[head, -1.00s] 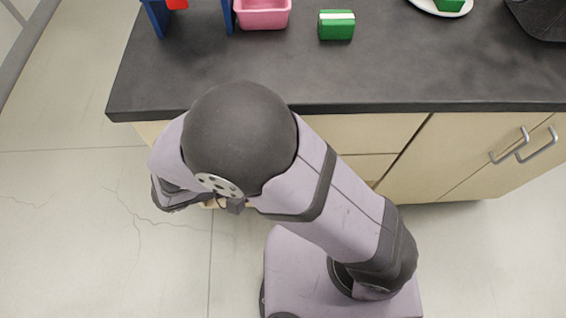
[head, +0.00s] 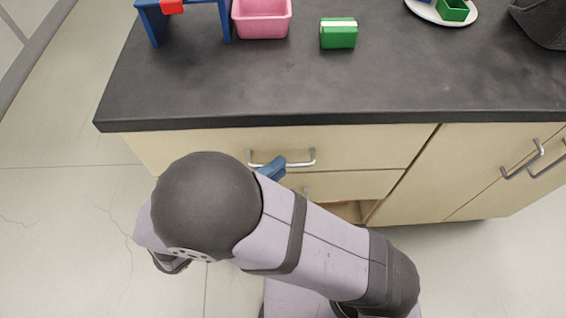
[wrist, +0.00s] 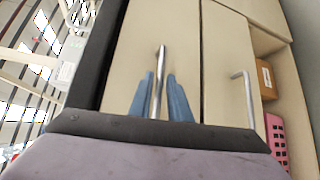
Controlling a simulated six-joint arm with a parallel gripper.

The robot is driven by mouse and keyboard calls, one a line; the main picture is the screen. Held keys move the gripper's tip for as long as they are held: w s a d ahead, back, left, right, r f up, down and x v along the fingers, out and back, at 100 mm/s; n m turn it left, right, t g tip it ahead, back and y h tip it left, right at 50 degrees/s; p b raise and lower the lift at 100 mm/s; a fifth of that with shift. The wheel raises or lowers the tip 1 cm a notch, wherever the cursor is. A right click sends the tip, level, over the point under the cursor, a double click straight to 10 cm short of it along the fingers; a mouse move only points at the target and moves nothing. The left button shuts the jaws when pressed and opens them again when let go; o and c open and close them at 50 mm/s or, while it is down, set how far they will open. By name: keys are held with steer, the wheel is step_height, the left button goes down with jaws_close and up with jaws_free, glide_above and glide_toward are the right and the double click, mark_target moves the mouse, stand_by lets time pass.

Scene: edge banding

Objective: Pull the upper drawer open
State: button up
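The upper drawer (head: 350,143) is a pale wood front under the dark countertop, and it sits closed. Its silver bar handle (head: 302,161) shows in the head view, partly covered by my gripper. In the wrist view the upper drawer (wrist: 190,50) has its handle (wrist: 161,52) running between the two blue fingers of my gripper (wrist: 160,76). The fingers are apart, one on each side of the bar, with a visible gap on the right. In the head view only the blue fingertips of my gripper (head: 271,168) show; my arm hides the rest.
A lower drawer (head: 355,184) with its own handle (wrist: 246,97) is below, then an open shelf with a cardboard box (wrist: 266,78) and pink basket (wrist: 276,138). Cupboard doors (head: 480,165) stand right. The countertop (head: 300,90) overhangs the drawers and holds several items.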

steer(key=shift+x, duration=1.55)
jaws_close()
steer(key=s+p, duration=0.1)
steer(key=s, duration=0.8)
steer(key=shift+a, duration=0.1)
jaws_free()
steer(key=p+v, duration=0.1)
steer(key=v, duration=0.6)
steer(key=shift+s, duration=0.15)
